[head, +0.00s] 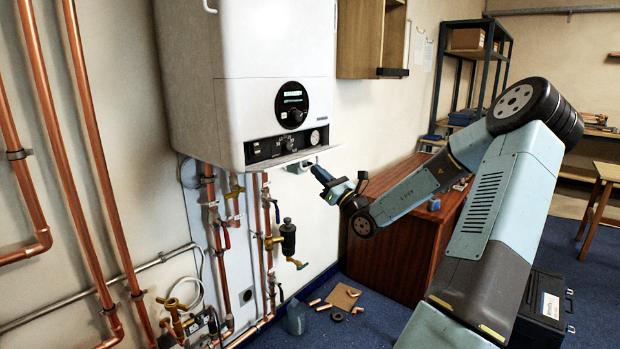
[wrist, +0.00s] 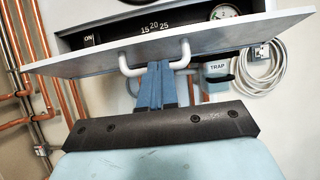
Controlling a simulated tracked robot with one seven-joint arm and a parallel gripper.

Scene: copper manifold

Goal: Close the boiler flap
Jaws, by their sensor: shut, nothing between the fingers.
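The white boiler (head: 265,90) hangs on the wall in the head view. Its flap (head: 292,160) is open along the bottom front, tipped outward and seen nearly edge-on, with the dark control strip exposed above it. In the wrist view the flap (wrist: 90,62) is a white panel with a white U-shaped handle (wrist: 127,64) on its underside. My gripper (head: 317,170) is at the flap's front underside. In the wrist view my gripper (wrist: 157,66) is shut, its blue fingertips between the two legs of the handle. Whether they touch the flap is not clear.
Copper pipes (head: 62,150) run down the wall at left, with valves under the boiler. A wooden cabinet (head: 365,40) hangs right of the boiler, and a brown workbench (head: 400,245) stands below it. A coiled white hose (wrist: 260,70) hangs behind the flap. Loose parts lie on the floor.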

